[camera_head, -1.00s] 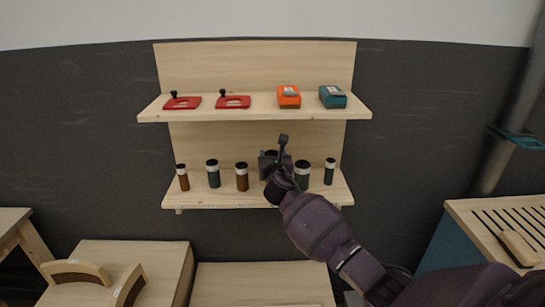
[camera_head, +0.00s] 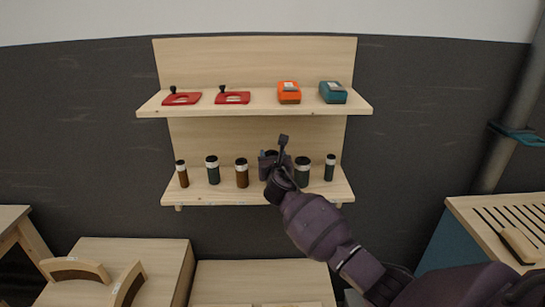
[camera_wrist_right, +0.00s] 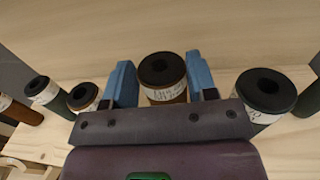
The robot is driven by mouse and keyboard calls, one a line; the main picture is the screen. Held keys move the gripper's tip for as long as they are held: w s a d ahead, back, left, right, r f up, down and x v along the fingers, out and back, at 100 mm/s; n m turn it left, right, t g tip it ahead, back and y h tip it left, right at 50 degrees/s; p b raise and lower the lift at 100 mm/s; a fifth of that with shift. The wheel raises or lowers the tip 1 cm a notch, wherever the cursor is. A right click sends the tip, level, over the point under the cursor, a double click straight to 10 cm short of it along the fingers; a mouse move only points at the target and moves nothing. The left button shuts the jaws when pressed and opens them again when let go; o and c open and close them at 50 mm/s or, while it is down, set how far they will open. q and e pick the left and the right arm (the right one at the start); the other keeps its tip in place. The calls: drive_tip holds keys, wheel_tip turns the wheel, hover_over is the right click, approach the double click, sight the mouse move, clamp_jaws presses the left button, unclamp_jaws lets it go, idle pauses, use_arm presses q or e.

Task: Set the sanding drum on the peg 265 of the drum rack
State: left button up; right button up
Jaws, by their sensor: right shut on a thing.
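A sanding drum (camera_wrist_right: 163,93) with a brown body, a white written label and a black top with a hole is between the blue fingers of my right gripper (camera_wrist_right: 158,68) in the wrist view. The gripper is shut on it, and the drum looks upright. Its writing is too small to read surely. In the head view my right gripper (camera_head: 272,160) is at the lower shelf (camera_head: 225,196), in the row of drums, and mostly hides the held drum. Whether its base touches the shelf cannot be told. I cannot make out a drum rack or numbered peg. My left gripper is not in view.
Close on either side stand a brown drum (camera_head: 241,175) and a green drum (camera_head: 302,171), with others further out. The upper shelf (camera_head: 250,106) overhangs them, holding red (camera_head: 182,98), orange (camera_head: 289,92) and teal (camera_head: 332,92) items. A slatted bench (camera_head: 500,215) is at right.

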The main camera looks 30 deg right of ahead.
drive_tip(key=shift+f+b, duration=0.5)
drive_tip(key=shift+f, duration=0.25)
drive_tip(key=o, duration=1.1)
drive_tip(key=shift+s, duration=0.1)
drive_tip(key=p+v, duration=0.1)
drive_tip(key=v, duration=0.9)
drive_tip(key=shift+s+a, duration=0.15)
drive_tip(key=shift+s, duration=0.15)
